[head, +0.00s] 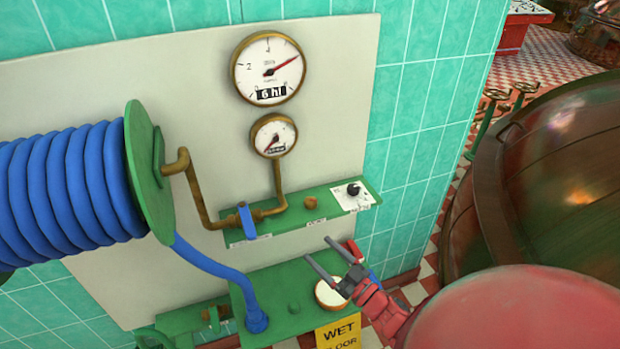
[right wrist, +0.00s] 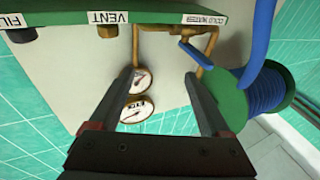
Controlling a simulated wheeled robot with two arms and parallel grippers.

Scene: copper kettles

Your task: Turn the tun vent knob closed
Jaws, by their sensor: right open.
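The vent knob is a small brass knob (head: 310,203) on the green shelf of the wall panel. In the right wrist view, which is upside down, the brass knob (right wrist: 107,31) sits beside the label VENT (right wrist: 107,17). Its turn position cannot be made out. My right gripper (head: 318,248) is open and empty, below and in front of the shelf, apart from the knob. In the right wrist view its spread fingers (right wrist: 158,74) have nothing between them, and the knob lies beyond and left of the tips. My left gripper is not in view.
A black knob on a white plate (head: 353,190) is right of the vent knob. A blue valve lever (head: 246,220) is left of it. Two gauges (head: 268,68) hang above. A blue hose reel (head: 70,190) stands left; a yellow wet-floor sign (head: 338,333) is below.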

